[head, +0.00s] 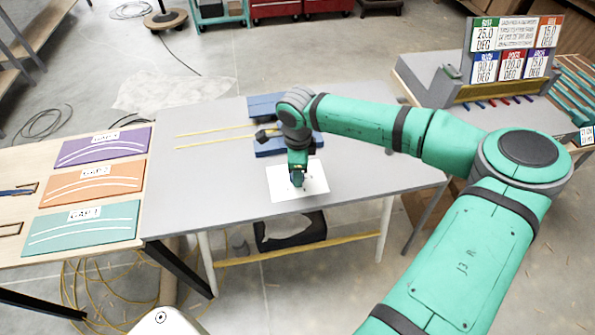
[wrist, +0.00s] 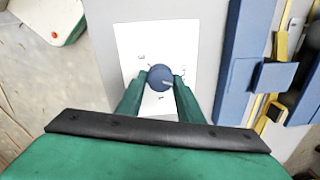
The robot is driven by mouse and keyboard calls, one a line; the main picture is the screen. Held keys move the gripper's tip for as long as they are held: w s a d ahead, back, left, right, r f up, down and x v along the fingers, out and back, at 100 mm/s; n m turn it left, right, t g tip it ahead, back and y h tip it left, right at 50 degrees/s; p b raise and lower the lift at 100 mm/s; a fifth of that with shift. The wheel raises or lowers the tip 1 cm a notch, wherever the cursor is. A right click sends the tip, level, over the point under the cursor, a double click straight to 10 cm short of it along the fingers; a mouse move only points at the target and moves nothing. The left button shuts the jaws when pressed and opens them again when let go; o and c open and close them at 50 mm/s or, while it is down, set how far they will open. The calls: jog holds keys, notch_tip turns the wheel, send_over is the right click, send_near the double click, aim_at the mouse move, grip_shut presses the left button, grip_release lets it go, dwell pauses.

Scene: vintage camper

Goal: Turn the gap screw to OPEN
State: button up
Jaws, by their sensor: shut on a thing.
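The gap screw shows as a round blue knob (wrist: 160,78) with a pale pointer mark toward its right side. It stands on a white plate (wrist: 187,38) with small dark markings around it, too small to read surely. In the head view the white plate (head: 312,184) lies on the grey table, and the knob is mostly hidden by my gripper (head: 297,180). In the wrist view my gripper (wrist: 160,88) has its two green fingers on either side of the knob, shut on it.
A blue fixture (head: 268,107) with yellow rods (head: 212,130) sits behind the plate on the grey table (head: 210,180). Coloured gap boards (head: 90,185) lie at left. A sign rack (head: 515,50) with angle labels stands at right. The table left of the plate is clear.

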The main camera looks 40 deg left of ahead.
jog(key=shift+n, duration=2.2)
jog(key=shift+w, duration=0.1)
jog(key=o, duration=1.1)
jog(key=shift+c, duration=0.2)
notch_tip(320, 180, up, 11)
jog(key=shift+s+d, duration=0.2)
jog(key=shift+d, duration=0.15)
jog(key=shift+f, duration=0.1)
